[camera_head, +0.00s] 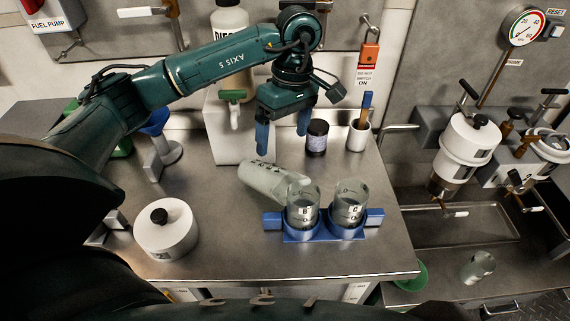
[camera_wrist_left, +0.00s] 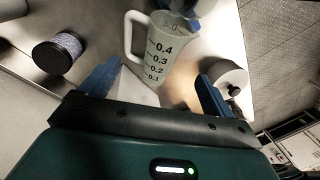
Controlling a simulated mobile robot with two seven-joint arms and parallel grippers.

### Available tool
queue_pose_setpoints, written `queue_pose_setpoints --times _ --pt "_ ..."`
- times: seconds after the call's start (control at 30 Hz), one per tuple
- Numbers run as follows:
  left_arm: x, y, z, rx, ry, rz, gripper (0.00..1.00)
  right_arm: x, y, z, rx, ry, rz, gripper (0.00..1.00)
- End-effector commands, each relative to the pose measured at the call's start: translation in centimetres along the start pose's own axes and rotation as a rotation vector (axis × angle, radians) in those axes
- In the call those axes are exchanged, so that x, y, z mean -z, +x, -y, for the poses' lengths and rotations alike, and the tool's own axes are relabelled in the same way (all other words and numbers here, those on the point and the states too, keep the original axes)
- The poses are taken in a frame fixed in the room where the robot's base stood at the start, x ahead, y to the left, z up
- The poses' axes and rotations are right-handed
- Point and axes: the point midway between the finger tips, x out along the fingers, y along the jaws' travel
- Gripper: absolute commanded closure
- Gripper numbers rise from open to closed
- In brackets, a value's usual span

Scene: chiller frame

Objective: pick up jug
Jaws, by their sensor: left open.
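The jug (camera_head: 265,178) is pale and translucent with dark measuring marks. It appears to lie on its side on the steel bench, its right end close to the beakers. In the left wrist view the jug (camera_wrist_left: 160,52) shows its handle on the left and its scale facing me. My left gripper (camera_head: 283,132) is open and empty, pointing down above the bench behind the jug. In the left wrist view its two blue fingers (camera_wrist_left: 157,74) stand wide apart, with the jug beyond them and not gripped. My right gripper is not in view.
Two glass beakers (camera_head: 303,205) stand in a blue holder (camera_head: 300,237) right beside the jug. A white lidded pot (camera_head: 166,232) stands at front left. A dark jar (camera_head: 317,137) and a white cup (camera_head: 358,136) stand behind. A white box (camera_head: 222,145) is behind left.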

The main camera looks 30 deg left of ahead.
Motion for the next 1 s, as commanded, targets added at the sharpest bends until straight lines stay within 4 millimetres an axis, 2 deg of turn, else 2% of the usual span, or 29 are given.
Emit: queue_pose_setpoints --times 0.33,0.6,0.77,0.9,1.0 --pt "-0.1 6.0 0.2 0.006 0.000 0.001 0.12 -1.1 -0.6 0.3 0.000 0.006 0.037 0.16" --pt "-0.2 8.1 0.2 0.003 0.000 0.001 0.12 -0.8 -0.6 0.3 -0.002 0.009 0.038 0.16" --pt "-0.8 10.4 0.4 0.006 0.001 0.003 0.12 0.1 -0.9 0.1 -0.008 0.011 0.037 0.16" --pt "-0.8 12.3 0.4 0.004 0.001 0.002 0.12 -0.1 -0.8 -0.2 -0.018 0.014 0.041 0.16" --pt "-0.8 12.8 0.3 0.001 0.001 0.001 0.12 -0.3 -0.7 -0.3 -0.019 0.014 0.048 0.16"
